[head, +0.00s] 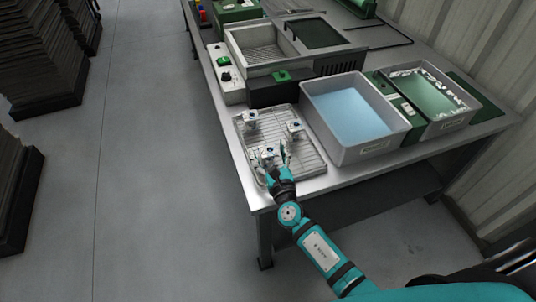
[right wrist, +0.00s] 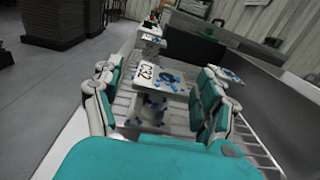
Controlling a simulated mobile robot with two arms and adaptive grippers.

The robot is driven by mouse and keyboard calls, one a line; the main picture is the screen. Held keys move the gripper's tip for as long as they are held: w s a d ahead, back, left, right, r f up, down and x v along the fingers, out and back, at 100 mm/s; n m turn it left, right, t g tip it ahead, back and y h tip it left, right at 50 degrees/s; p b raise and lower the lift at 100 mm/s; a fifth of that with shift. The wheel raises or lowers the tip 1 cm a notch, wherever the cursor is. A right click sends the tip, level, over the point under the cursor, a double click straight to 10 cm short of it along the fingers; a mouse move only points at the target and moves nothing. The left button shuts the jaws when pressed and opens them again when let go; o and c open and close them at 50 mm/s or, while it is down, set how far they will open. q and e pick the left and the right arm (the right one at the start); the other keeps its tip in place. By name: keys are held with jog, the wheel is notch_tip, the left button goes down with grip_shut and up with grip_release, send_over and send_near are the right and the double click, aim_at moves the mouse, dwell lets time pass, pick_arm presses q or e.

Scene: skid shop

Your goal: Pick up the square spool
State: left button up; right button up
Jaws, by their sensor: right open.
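Three small white spools with blue marks stand on a wire rack tray (head: 309,168). The nearest spool (head: 268,152) has a square-looking top plate with dark lettering, and in the right wrist view this spool (right wrist: 158,76) stands between my fingers. My right gripper (head: 272,157) is open around it; the wrist view shows a finger on each side (right wrist: 158,100). I cannot tell whether either finger touches it. A second spool (head: 250,117) stands farther back and a third (head: 294,128) to the right. My left gripper is out of view.
A grey tub of blue liquid (head: 346,155) stands right of the rack, and a tub of green liquid (head: 450,122) beyond it. A grey basin unit (head: 237,48) and a white control box (head: 222,74) stand behind. Open floor lies left of the table.

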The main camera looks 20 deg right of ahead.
aim_at(268, 150)
jog(key=shift+w, duration=0.25)
jog(key=shift+c, duration=0.5)
jog(key=c, duration=1.3)
jog(key=shift+r, duration=0.1)
jog(key=shift+r+p, duration=0.3)
jog(key=shift+r, duration=0.25)
notch_tip(268, 150, up, 2)
jog(key=shift+r+p, duration=0.15)
jog(key=shift+p, duration=0.45)
jog(key=s+a+r+b, duration=0.1)
jog(key=s+a, duration=0.3)
jog(key=s, duration=0.3)
jog(key=s+a+r, duration=0.1)
jog(key=s+a, duration=0.3)
jog(key=s, duration=0.3)
jog(key=s+d+r, duration=0.2)
jog(key=d+r, duration=0.1)
jog(key=s+d+r, duration=0.5)
jog(key=d+r, duration=0.1)
jog(key=d, duration=0.1)
jog(key=shift+s, duration=0.35)
